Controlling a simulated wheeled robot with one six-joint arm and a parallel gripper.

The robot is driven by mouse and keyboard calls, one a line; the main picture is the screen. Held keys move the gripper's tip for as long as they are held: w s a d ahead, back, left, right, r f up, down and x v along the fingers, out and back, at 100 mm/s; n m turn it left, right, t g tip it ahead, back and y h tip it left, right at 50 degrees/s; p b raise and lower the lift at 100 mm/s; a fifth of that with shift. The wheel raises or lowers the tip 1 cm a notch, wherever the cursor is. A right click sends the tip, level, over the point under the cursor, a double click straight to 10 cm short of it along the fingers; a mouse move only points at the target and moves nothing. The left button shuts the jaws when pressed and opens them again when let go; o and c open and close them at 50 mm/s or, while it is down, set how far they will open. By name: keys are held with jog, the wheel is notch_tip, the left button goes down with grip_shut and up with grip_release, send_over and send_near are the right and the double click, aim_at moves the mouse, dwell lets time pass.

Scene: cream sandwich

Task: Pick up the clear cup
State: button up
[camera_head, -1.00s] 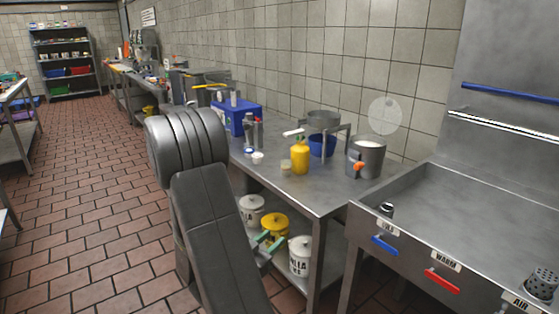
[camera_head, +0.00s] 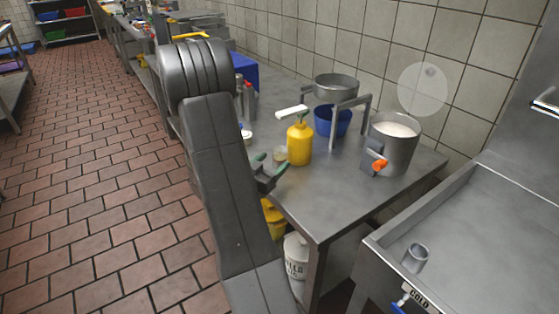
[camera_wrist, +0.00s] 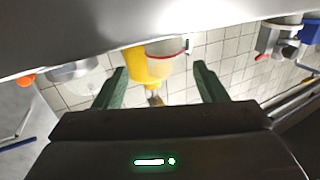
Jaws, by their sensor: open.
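The clear cup (camera_head: 281,154) is a small, see-through, beige-tinted cup. It stands on the steel table (camera_head: 335,195) close to its front edge, just left of a yellow pump bottle (camera_head: 300,146). My gripper (camera_head: 267,168) is open and empty at the table's front edge, just in front of the cup and apart from it. In the wrist view, which is upside down, the cup (camera_wrist: 167,58) shows between and beyond the two green fingers (camera_wrist: 159,70). It partly overlaps the yellow bottle (camera_wrist: 137,62) behind it.
A steel pot with white contents (camera_head: 395,140), a raised steel pan (camera_head: 335,88) and a blue container (camera_head: 331,121) stand farther back. Bottles (camera_head: 248,100) stand left of the cup. A steel sink (camera_head: 470,230) is at right. The tiled floor (camera_head: 90,180) at left is clear.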

aim_at(276, 159)
jog(key=x, duration=0.5)
jog(key=shift+w+a+f, duration=0.25)
jog(key=shift+f, duration=0.05)
jog(key=c, duration=1.1)
